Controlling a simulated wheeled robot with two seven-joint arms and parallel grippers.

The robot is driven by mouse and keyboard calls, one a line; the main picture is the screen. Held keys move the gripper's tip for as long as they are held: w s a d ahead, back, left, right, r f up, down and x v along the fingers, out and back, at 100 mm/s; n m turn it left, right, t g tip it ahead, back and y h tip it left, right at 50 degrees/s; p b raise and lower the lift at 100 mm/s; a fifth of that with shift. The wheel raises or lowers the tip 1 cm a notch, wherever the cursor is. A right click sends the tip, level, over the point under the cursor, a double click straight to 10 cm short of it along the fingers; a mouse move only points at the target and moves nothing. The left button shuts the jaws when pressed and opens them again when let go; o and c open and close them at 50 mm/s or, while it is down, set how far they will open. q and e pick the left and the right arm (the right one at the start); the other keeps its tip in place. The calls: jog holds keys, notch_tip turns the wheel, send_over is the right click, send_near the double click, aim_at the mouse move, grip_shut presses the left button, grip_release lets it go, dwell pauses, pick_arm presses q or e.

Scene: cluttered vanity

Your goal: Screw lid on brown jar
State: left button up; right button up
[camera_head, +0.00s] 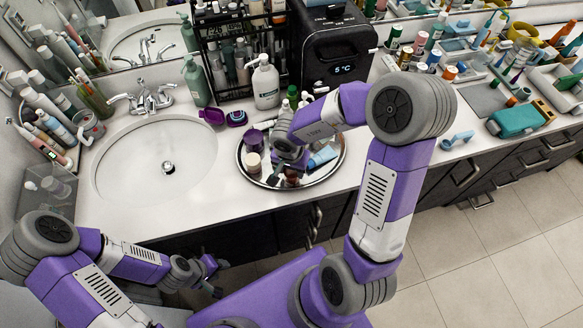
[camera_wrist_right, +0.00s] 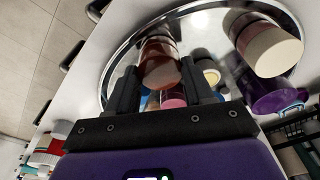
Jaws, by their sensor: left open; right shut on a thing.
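A small reddish-brown jar (camera_wrist_right: 160,65) sits between the fingertips of my right gripper (camera_wrist_right: 160,82) in the right wrist view, over the round mirrored tray (camera_wrist_right: 112,62). In the head view my right gripper (camera_head: 290,172) reaches down over the tray (camera_head: 338,168), and the brown jar is mostly hidden by it. I cannot tell whether the jar touches the tray, and no separate lid for it can be made out. My left gripper (camera_head: 212,277) is open and empty, low in front of the counter, away from the tray.
A cream-topped jar (camera_head: 253,165) and a purple container (camera_head: 253,140) stand on the tray, left of my right gripper. A light blue tube (camera_head: 322,157) lies at its right. A white pump bottle (camera_head: 264,84) and black appliance (camera_head: 335,50) stand behind. The sink (camera_head: 150,165) is left.

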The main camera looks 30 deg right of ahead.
jog(key=c, duration=0.4)
jog(key=shift+c, duration=0.2)
jog(key=shift+f, duration=0.1)
jog(key=shift+p, duration=0.3)
jog(key=shift+m+p, duration=0.8)
jog(key=shift+m, duration=0.2)
jog(key=shift+m+p, duration=0.65)
jog(key=shift+m, duration=0.25)
jog(key=shift+m+g, duration=0.3)
jog(key=shift+m, duration=0.1)
